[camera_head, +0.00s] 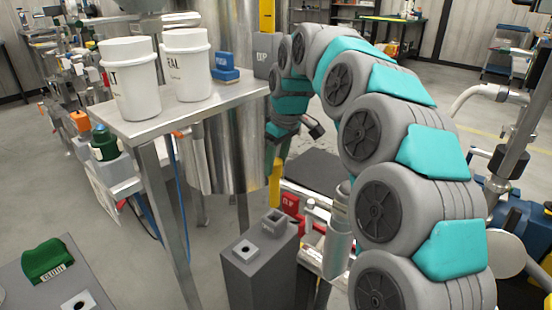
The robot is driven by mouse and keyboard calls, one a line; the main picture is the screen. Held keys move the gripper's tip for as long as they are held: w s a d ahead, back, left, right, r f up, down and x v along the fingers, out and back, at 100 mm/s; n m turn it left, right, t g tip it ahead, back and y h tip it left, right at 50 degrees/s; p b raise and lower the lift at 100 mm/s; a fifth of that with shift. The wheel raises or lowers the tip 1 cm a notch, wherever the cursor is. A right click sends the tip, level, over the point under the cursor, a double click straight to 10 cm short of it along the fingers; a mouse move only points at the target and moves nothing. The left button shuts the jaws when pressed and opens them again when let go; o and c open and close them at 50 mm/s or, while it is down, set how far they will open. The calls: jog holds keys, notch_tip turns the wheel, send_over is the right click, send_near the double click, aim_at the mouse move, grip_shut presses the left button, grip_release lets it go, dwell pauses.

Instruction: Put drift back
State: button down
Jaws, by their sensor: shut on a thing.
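My gripper (281,150) is at the far end of my arm, low beside the steel vessel. It is small, dark and partly covered by my own wrist. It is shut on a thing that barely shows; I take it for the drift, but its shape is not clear. A grey block stand (258,275) is nearer, below and left of my arm. On its top are a light square piece with a dark hole and a raised square socket. No label for the drift can be read.
A red labelled part (291,204) sits near the stand. A green labelled block (47,262) lies front left.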

jog(key=shift+f+b, duration=1.35)
jog(key=shift+f, duration=3.25)
jog(key=shift+c, duration=1.1)
grip_release()
